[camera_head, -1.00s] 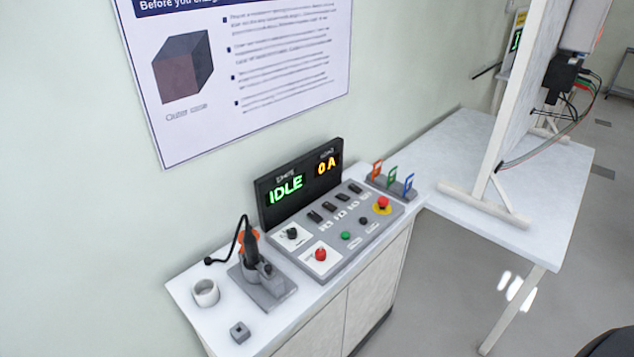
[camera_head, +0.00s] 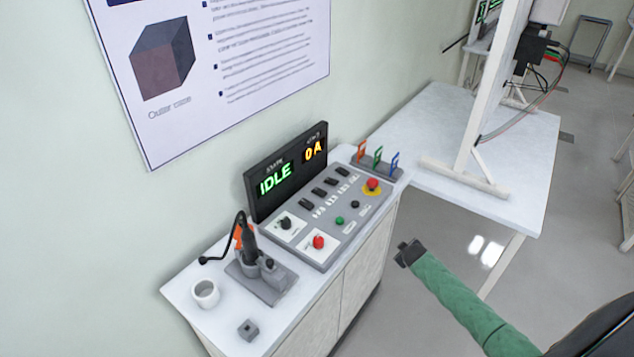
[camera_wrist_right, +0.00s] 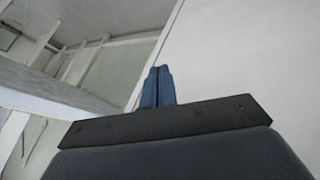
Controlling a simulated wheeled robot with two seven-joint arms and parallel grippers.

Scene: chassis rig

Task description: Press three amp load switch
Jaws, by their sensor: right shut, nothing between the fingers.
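The control panel (camera_head: 320,215) sits on the white cabinet with a row of several small black load switches (camera_head: 319,192). Their white labels are too small to read, so I cannot tell which is the three amp one. The display (camera_head: 287,172) behind them reads IDLE in green and 0 A in yellow. My right gripper (camera_head: 404,250) is at the end of the green arm, in front of the cabinet and to the right of the panel, apart from it. In the right wrist view its blue fingers (camera_wrist_right: 157,86) are together and empty. My left gripper is out of view.
The panel also carries a black knob (camera_head: 286,223), a red button (camera_head: 318,242), a green button (camera_head: 339,220) and a red button on yellow (camera_head: 372,184). A tool in a grey holder (camera_head: 262,280) and a white cup (camera_head: 205,293) stand left. Coloured tags (camera_head: 378,158) stand behind right.

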